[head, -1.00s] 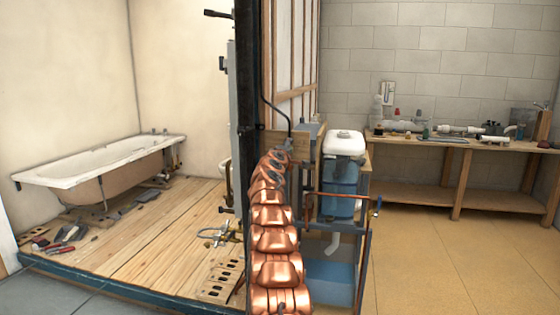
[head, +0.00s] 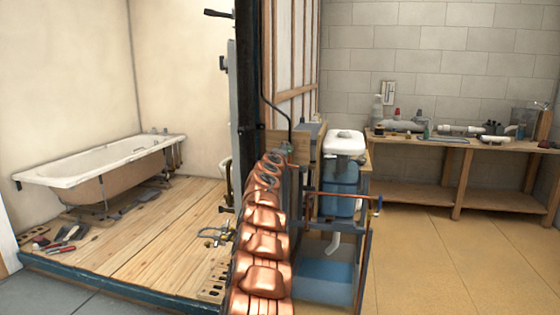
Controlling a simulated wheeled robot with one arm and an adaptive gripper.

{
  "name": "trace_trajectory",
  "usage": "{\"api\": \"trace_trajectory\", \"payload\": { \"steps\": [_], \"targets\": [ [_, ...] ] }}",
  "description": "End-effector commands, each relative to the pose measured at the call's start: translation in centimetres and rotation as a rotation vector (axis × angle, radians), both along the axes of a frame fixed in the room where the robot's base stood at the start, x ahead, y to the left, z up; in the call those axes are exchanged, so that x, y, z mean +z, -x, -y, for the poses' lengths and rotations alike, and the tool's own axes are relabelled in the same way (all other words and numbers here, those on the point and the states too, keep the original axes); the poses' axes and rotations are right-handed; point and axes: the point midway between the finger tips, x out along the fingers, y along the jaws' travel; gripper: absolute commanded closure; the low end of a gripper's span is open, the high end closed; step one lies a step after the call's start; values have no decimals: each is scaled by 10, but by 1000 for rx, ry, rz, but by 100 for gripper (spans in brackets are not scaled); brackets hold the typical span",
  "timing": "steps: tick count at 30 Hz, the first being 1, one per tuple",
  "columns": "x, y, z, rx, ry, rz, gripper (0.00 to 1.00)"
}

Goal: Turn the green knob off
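I cannot make out a green knob in the head view. My copper-coloured arm reaches up the middle of the view towards this unit. My gripper (head: 291,178) is at its far end, small, grey and partly hidden by the arm. Its fingers cannot be told apart, and nothing is seen held in it.
A black post (head: 248,120) stands just left of my arm. A bathtub (head: 100,165) stands on a raised wooden floor (head: 140,240) at left, with loose tools near it. A workbench (head: 465,143) with plumbing parts is at right. The tan floor (head: 430,260) is clear.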

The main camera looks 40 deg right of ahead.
Motion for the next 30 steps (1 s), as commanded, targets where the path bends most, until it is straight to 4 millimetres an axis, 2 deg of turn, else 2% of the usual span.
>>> {"api": "trace_trajectory", "payload": {
  "steps": [5,16,24,30],
  "targets": [
    [-5,4,-7,2,-6,-4,38],
    [2,13,-23,5,-2,3,38],
    [-4,21,-33,3,-5,-4,38],
    [3,29,-42,2,-2,6,38]
  ]
}}
